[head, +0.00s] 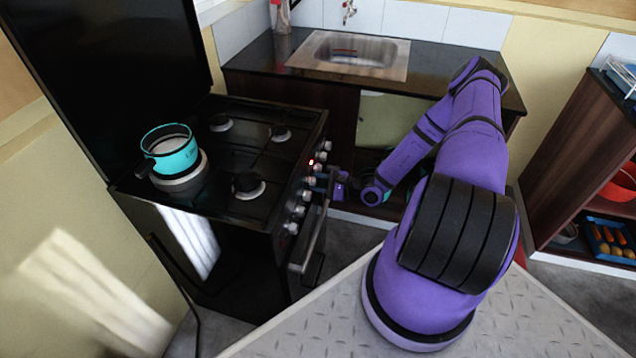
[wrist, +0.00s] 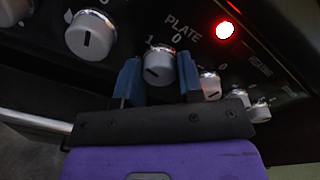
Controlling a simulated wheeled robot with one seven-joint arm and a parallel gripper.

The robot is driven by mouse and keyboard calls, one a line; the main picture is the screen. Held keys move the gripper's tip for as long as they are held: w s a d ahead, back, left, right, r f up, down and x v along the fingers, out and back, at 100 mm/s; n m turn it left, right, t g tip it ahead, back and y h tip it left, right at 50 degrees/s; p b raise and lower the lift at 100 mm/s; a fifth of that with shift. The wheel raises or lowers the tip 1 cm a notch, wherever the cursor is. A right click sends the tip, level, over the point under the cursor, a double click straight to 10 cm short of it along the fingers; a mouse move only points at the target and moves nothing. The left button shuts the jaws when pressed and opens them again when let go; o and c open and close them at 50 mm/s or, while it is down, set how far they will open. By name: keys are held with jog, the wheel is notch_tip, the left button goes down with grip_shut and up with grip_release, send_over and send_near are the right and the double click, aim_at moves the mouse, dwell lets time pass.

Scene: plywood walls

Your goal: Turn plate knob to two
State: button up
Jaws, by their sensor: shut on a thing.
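The plate knob (wrist: 160,63) is a grey-white round knob under the label PLATE in the wrist view. The digits 1 and 0 show above it, and a dark pointer mark shows on its face, slanting towards the lower right; I cannot tell which digit it is set to. My gripper (wrist: 159,80) has its blue fingers on the left and right sides of the knob and is shut on it. In the head view, my gripper (head: 320,181) is at the stove's front panel and hides the plate knob. A red lamp (wrist: 225,30) is lit right of the label.
More knobs stand on both sides, one large knob (wrist: 90,35) to the left and smaller ones (wrist: 211,84) to the right. A teal pot (head: 172,152) stands on the round plate (head: 184,182) of the black stove (head: 213,205). The oven handle (head: 308,245) juts out below the knobs.

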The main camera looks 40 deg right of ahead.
jog(key=n, duration=0.4)
jog(key=shift+f+n+h, duration=0.1)
jog(key=shift+n+h, duration=0.2)
jog(key=shift+n, duration=1.7)
jog(key=shift+s, duration=0.1)
jog(key=o, duration=0.9)
jog(key=v, duration=1)
jog(key=shift+s+d+f, duration=0.15)
jog(key=shift+s, duration=0.2)
